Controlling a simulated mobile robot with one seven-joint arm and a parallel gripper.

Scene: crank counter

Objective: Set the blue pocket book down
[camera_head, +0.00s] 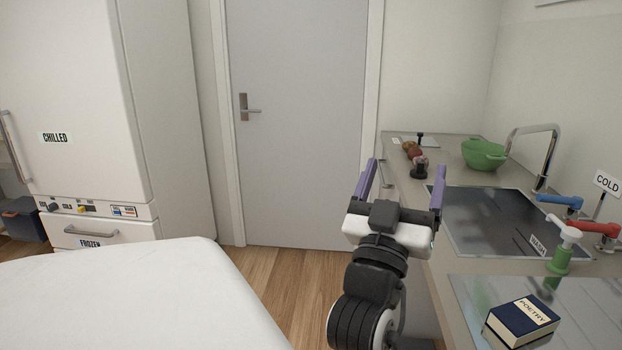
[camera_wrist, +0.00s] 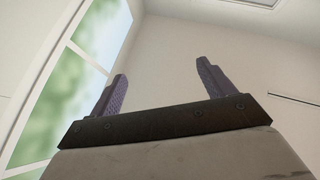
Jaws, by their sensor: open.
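The blue pocket book (camera_head: 522,321), with a white label reading POETRY, lies flat on the counter's glossy panel (camera_head: 480,296) at the lower right of the head view. My gripper (camera_head: 405,187) is raised at the counter's front edge, up and to the left of the book and well apart from it. Its two purple fingers are spread wide with nothing between them. In the wrist view my gripper (camera_wrist: 160,85) also shows open and empty, against a wall and a window. The book is not in the wrist view.
A white surface (camera_head: 150,300) fills the lower left.

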